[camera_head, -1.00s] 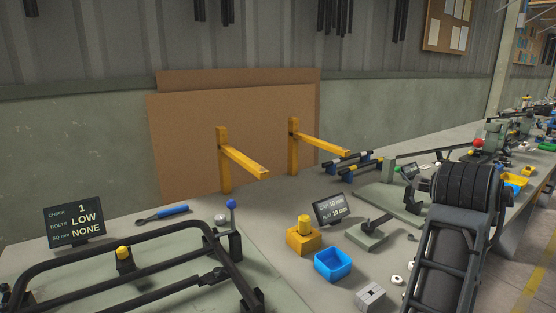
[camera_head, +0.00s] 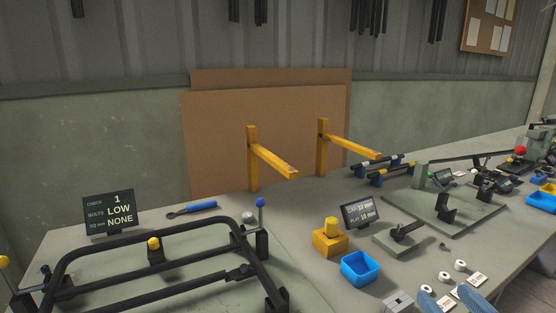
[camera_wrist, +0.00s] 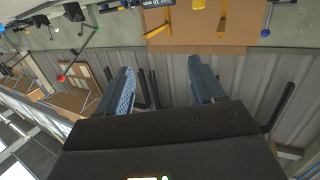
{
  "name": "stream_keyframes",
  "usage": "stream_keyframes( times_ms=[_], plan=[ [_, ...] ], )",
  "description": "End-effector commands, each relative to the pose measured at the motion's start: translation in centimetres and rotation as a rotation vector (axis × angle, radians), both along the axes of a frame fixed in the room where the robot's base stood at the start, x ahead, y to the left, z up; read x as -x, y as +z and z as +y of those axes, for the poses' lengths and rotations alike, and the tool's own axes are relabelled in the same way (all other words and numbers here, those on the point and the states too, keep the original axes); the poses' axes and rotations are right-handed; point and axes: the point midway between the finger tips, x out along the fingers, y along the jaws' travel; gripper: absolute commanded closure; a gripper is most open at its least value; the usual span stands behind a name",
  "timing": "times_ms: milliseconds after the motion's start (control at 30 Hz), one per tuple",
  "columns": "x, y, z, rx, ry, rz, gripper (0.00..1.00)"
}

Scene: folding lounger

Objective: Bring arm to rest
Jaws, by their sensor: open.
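My gripper (camera_wrist: 162,66) shows in the wrist view with its two blue-grey fingers wide apart. Nothing is between them. The wrist view looks upside down toward the corrugated wall (camera_wrist: 235,62), with the bench things along its top edge. In the head view no arm link of mine is clearly seen.
The bench (camera_head: 218,230) carries a black tube frame (camera_head: 150,228), a display (camera_head: 109,212), two yellow brackets (camera_head: 272,160), a blue bin (camera_head: 360,268) and a green-grey plate with black clamps (camera_head: 440,216). A brown board (camera_head: 215,140) leans on the wall.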

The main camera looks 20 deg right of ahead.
Motion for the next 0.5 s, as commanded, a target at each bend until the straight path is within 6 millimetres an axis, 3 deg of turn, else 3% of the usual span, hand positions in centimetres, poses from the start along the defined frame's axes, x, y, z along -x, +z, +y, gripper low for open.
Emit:
stream_keyframes(
  times_ms=[33,200,500],
  plan=[
    [1.6,-1.4,1.5,0.011,0.048,0.038,0.32],
    [6.5,-4.3,6.6,0.026,0.198,0.115,0.32],
    [16.2,-5.7,14.6,-0.027,0.352,0.177,0.32]
  ],
)
